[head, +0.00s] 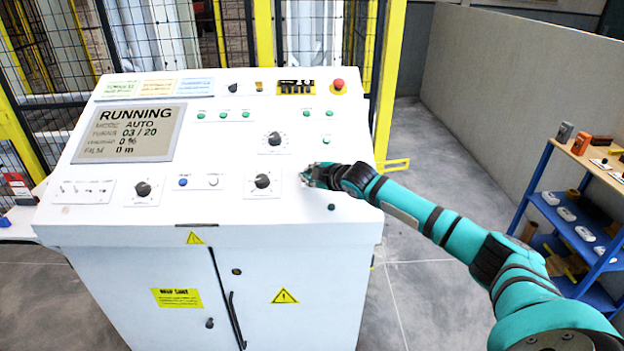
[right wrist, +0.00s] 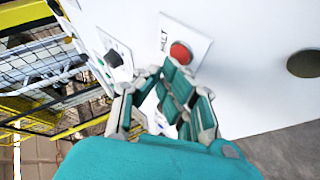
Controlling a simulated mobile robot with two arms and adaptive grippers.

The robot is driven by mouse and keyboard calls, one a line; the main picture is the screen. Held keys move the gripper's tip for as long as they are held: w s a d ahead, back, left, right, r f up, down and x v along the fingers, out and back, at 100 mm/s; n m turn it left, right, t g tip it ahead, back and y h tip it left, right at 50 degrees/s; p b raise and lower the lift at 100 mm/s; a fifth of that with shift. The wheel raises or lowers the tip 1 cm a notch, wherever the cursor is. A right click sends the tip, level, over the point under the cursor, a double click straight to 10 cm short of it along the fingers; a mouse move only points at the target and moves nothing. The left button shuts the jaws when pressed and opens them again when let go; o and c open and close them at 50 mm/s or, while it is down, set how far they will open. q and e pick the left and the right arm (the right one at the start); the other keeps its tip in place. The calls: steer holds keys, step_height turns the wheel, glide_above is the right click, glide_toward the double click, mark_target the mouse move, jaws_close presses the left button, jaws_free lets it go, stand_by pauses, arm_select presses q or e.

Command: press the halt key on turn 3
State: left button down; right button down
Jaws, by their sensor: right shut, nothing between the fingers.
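The control console's screen (head: 129,133) reads RUNNING, mode AUTO, turns 03 / 20. My right gripper (head: 309,177) is shut and empty at the right part of the sloped panel, its arm coming in from the right. In the right wrist view, the halt key (right wrist: 181,52) is a red round button on a white plate lettered HALT. The gripper's fingertips (right wrist: 171,70) are close to it, just below it in that picture; I cannot tell whether they touch. In the head view the gripper hides the key. My left gripper is not in view.
A red mushroom button (head: 338,84) is at the panel's top right. A blue shelf (head: 548,180) stands right; the floor between is clear.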

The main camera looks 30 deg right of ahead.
steer(key=shift+w+d+f, duration=0.1)
steer(key=shift+f, duration=0.3)
stand_by(0.8)
steer(key=shift+r, duration=0.1)
steer(key=shift+s+r+p, duration=0.3)
steer(key=shift+r+p, duration=0.35)
steer(key=shift+p, duration=0.3)
steer(key=shift+a+r+p, duration=0.2)
steer(key=shift+r+p, duration=0.25)
steer(key=shift+p, duration=0.05)
steer(key=r+p, duration=0.1)
steer(key=s+r+p, duration=0.1)
steer(key=a+r+p, duration=0.1)
steer(key=p, duration=0.1)
steer(key=shift+s+r, duration=0.35)
